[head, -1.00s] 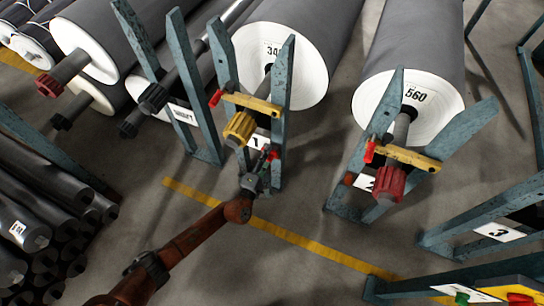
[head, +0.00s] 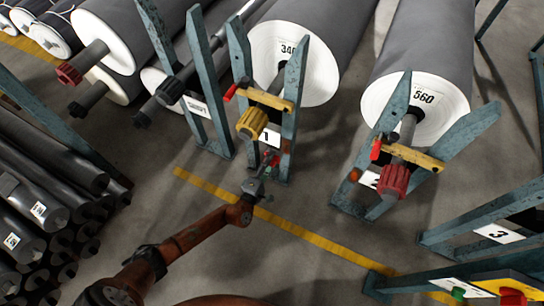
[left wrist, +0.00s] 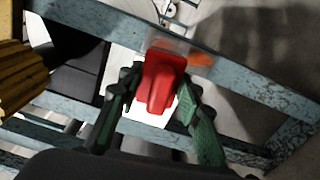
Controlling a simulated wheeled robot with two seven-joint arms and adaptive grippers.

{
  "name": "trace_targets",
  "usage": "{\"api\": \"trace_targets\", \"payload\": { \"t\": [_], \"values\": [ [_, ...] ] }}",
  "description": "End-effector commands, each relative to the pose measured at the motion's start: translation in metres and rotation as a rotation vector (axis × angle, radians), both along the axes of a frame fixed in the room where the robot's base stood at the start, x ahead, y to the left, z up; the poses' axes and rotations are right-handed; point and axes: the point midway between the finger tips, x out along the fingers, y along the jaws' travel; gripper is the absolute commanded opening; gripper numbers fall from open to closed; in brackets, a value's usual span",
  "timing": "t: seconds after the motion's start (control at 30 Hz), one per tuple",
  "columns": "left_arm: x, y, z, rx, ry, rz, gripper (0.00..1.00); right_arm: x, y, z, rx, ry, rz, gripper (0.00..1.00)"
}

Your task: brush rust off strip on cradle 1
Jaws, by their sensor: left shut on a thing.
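Cradle 1 (head: 291,90) is a blue-grey frame under the roll marked 340, with a yellow knob (head: 252,123) at its front. Its white number plate (head: 270,137) is partly covered. My left gripper (head: 265,172) is low at the cradle's front. In the left wrist view its two green-lined fingers (left wrist: 155,100) are shut on a red brush (left wrist: 160,82). The brush's far end lies over a blue-grey strip (left wrist: 245,82), with orange rust (left wrist: 201,59) showing beside it. I cannot tell whether the bristles touch the strip. My right gripper is not in view.
Cradle 2 (head: 458,139) with roll 560 (head: 423,90) stands to the right, and cradle 3 (head: 455,233) is at the lower right. Dark rolls (head: 45,165) are stacked at left. Open floor (head: 330,265) with a yellow line lies in front.

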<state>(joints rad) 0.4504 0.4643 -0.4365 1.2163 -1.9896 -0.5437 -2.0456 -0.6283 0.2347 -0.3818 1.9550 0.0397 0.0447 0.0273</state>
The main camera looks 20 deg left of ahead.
Motion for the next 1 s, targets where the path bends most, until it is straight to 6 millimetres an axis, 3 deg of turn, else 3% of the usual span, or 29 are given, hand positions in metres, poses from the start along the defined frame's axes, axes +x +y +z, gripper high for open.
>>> {"api": "trace_targets", "payload": {
  "t": [0.33,0.7,1.0],
  "values": [
    [-0.002,0.0,0.0,0.0,0.0,0.0,0.06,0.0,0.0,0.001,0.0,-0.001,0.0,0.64],
    [-0.029,0.001,0.001,0.001,0.0,-0.001,0.06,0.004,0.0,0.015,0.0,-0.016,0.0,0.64],
    [-0.031,0.001,0.0,0.0,0.001,-0.001,0.06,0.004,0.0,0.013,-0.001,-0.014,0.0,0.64]
  ]
}}
